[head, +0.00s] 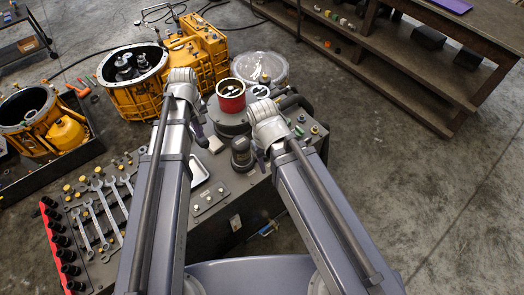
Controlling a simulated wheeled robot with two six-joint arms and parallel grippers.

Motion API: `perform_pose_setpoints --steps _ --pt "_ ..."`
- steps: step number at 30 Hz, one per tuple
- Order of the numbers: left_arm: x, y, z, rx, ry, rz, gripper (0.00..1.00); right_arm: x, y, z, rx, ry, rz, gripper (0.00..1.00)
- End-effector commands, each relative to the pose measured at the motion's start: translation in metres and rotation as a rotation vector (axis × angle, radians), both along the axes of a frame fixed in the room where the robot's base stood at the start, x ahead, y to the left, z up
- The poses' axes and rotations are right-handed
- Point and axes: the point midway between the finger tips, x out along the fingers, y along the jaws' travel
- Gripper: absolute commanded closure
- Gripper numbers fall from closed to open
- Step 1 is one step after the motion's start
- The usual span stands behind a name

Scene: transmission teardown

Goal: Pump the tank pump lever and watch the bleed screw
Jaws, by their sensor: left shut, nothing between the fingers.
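The dark grey tank unit (227,197) stands in the middle, below and between my arms. A dark cylindrical part (241,155) rises from its top. I cannot pick out the pump lever or the bleed screw for certain. My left gripper (201,139) is small in view, pointing down beside the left wrist over the tank top. It is shut and empty. My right gripper (262,163) shows only as a dark sliver under the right wrist, beside the cylindrical part. Its fingers are mostly hidden, and I cannot tell whether it touches anything.
A red-banded canister (230,97) and a clear round container (261,67) stand behind. A yellow transmission housing (134,97) is at back left, another (42,120) in a black tray. Wrenches (98,211) and black sockets (59,240) lie left. Floor at right is clear below a shelved bench (438,90).

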Motion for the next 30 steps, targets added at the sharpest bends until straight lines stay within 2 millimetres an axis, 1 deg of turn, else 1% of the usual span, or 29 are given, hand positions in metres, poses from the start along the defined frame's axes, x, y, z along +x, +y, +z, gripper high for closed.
perform_pose_setpoints --steps 5,30 --pt "0.0 0.0 -0.01 0.0 0.0 0.0 1.0 0.0 0.0 -0.01 0.0 0.0 0.001 0.5" --pt "0.0 0.0 -0.081 0.001 -0.001 0.0 1.0 0.0 0.0 -0.081 -0.001 0.0 0.004 0.5"
